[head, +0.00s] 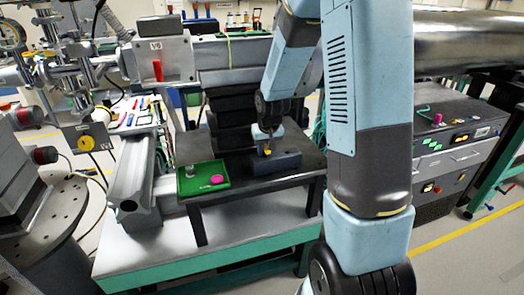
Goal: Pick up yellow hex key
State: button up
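A small yellow piece (267,151), probably the yellow hex key, shows at the top of a dark grey block (286,162). The block sits on a small black table (240,189). My gripper (265,143) points down at the block from above, with its tips right at the yellow piece. The fingers are too small and dark to tell whether they are open or shut, or whether they touch it. Most of the key's shape is hidden by the block and the gripper.
A green tray (188,194) with a pink round item (217,180) and a small grey metal piece (190,171) lies left of the block. A grey metal rail (130,185) stands left of the table. An instrument rack (450,165) stands at right, beyond my arm.

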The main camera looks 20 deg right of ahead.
grip_shut()
jog(key=shift+r, duration=0.1)
notch_tip(320, 180, up, 10)
jog(key=shift+f, duration=0.1)
dwell(0.6)
